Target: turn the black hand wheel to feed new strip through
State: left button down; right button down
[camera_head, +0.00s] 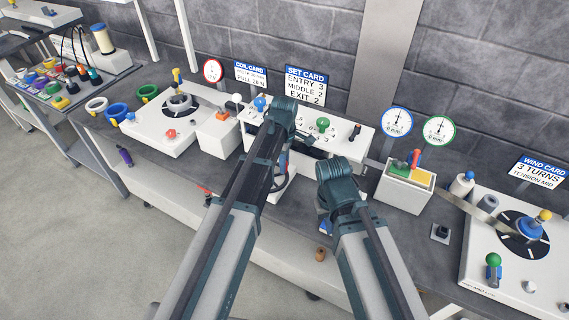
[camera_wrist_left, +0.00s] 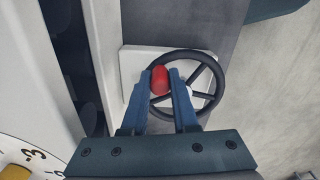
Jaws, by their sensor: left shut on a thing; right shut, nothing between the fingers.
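The black hand wheel (camera_wrist_left: 219,73) stands on a white plate and shows whole in its spokes and rim in the left wrist view, apart from parts behind my fingers. In the head view my left arm covers most of it. A red knob (camera_wrist_left: 160,79) sits at the wheel's rim. My left gripper (camera_wrist_left: 166,80) is shut on this knob, with one blue finger on each side. In the head view, my right gripper (camera_head: 340,182) is to the right of the wheel, shut and empty; its fingertips are hidden.
The white set-roller unit (camera_head: 343,140) with coloured knobs stands behind the wheel. The set card (camera_head: 305,86) is above it. The coil unit (camera_head: 152,128) is left.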

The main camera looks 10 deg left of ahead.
pick_arm(q)
jog(key=c, duration=0.7)
grip_release()
notch_tip(320, 180, up, 14)
jog(key=p, duration=1.4)
jog(key=shift+f, duration=0.1)
jog(key=shift+s, duration=0.1)
jog(key=s+d+f+m+b, duration=0.1)
jog(key=s+f+m+b, duration=0.1)
jog(key=s+m, duration=0.4)
jog(key=s+d+f+m+b, duration=0.1)
jog(key=s+f+m+b, duration=0.1)
jog(key=s+m, duration=0.5)
jog(key=s+d+f+m+y+b, duration=0.1)
jog(key=s+f+m+b, duration=0.1)
jog(key=s+m, duration=0.4)
jog(key=shift+s+d+f+m+b, duration=0.15)
jog(key=shift+s+d+f+b, duration=0.1)
jog(key=shift+s, duration=0.3)
jog(key=shift+s+d+f+m+b, duration=0.15)
jog(key=shift+s+b, duration=0.1)
jog(key=shift+s, duration=0.25)
